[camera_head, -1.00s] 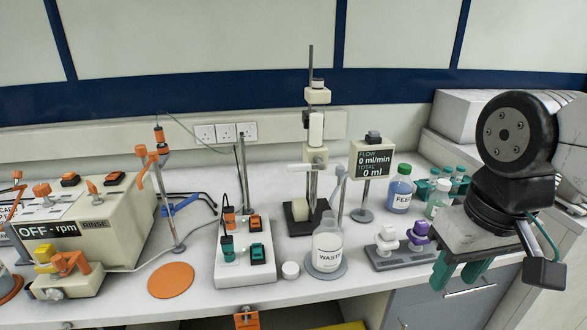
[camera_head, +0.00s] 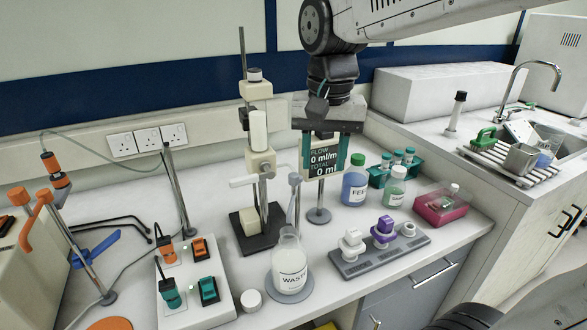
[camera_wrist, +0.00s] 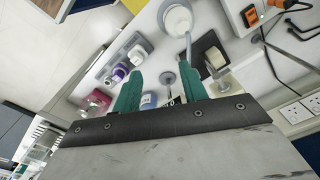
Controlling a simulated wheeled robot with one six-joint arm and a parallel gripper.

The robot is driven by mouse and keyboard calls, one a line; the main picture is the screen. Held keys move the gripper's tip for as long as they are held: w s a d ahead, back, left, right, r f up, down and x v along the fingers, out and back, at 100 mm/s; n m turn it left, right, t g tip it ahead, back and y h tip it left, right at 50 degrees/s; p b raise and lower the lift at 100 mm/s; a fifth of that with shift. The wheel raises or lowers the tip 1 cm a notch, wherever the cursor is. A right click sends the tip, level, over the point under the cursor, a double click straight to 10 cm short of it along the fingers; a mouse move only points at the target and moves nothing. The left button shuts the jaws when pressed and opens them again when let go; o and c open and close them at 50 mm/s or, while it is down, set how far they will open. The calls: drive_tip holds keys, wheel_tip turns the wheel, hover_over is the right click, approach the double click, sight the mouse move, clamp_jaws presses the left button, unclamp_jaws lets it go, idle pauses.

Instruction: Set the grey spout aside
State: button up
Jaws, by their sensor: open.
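The grey spout (camera_head: 294,183) shows in the head view as a slim grey arm with a rounded top, reaching down at the mouth of the bottle labelled WASTE (camera_head: 290,265). In the wrist view the spout (camera_wrist: 188,45) runs beside the bottle's round white top (camera_wrist: 178,18). My gripper (camera_head: 325,150) is open, its two teal fingers pointing down in front of the flow display, above and to the right of the spout. The fingers (camera_wrist: 158,80) hold nothing in the wrist view. The spout's lower end is hard to make out.
The flow display (camera_head: 322,160) stands on a post close by my fingers. A tall column stand (camera_head: 258,130) is left of the spout. The FEED bottle (camera_head: 355,182) and a grey tray of stoppers (camera_head: 380,255) lie to the right. A white cap (camera_head: 251,300) sits front left.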

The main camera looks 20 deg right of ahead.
sight(294, 174)
drive_tip(key=w+m, duration=0.1)
drive_tip(key=w, duration=0.2)
drive_tip(key=w+a+m, duration=0.1)
drive_tip(key=w, duration=0.2)
drive_tip(key=w+m, duration=0.1)
drive_tip(key=w, duration=0.2)
drive_tip(key=shift+a+f, duration=0.2)
drive_tip(key=shift+a, duration=0.15)
drive_tip(key=shift+w+f, duration=0.15)
drive_tip(key=shift+f, duration=0.15)
wheel_tip(294, 174, down, 7)
drive_tip(key=shift+f, duration=0.1)
clamp_jaws()
